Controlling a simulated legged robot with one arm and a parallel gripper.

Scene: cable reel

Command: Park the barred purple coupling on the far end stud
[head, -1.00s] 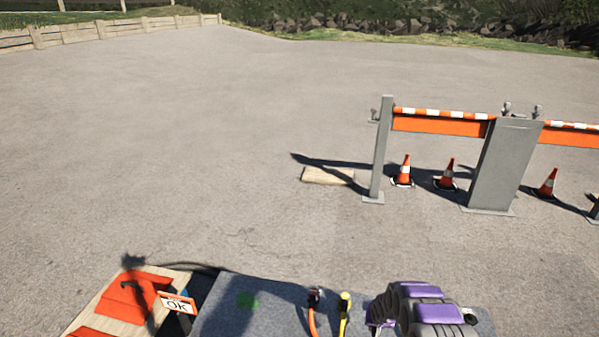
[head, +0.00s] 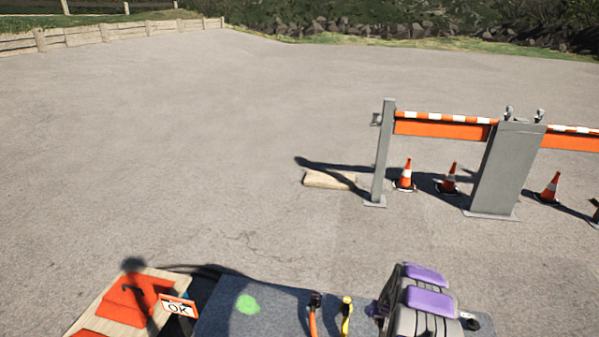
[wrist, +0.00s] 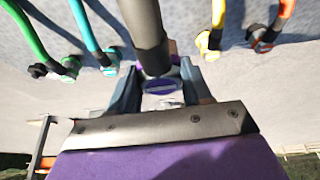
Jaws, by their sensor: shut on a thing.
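In the wrist view my gripper (wrist: 160,92) is shut on the purple coupling (wrist: 160,86), which shows a pale bar across its face. A thick black cable (wrist: 148,35) runs from it toward the top of the picture. Green (wrist: 68,68), cyan (wrist: 110,62), yellow (wrist: 208,45) and orange (wrist: 262,40) couplings sit apart on either side. In the head view the orange (head: 315,300) and yellow (head: 347,302) couplings stand on the grey panel (head: 275,320), left of my purple-padded arm. My gripper is hidden there. I cannot make out the far end stud.
A green spot (head: 247,304) marks the panel's left part, which is otherwise bare. An OK sign (head: 178,307) and a wooden board with orange pieces (head: 128,300) lie left of it. A striped barrier (head: 445,124) and cones (head: 404,175) stand beyond on open paving.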

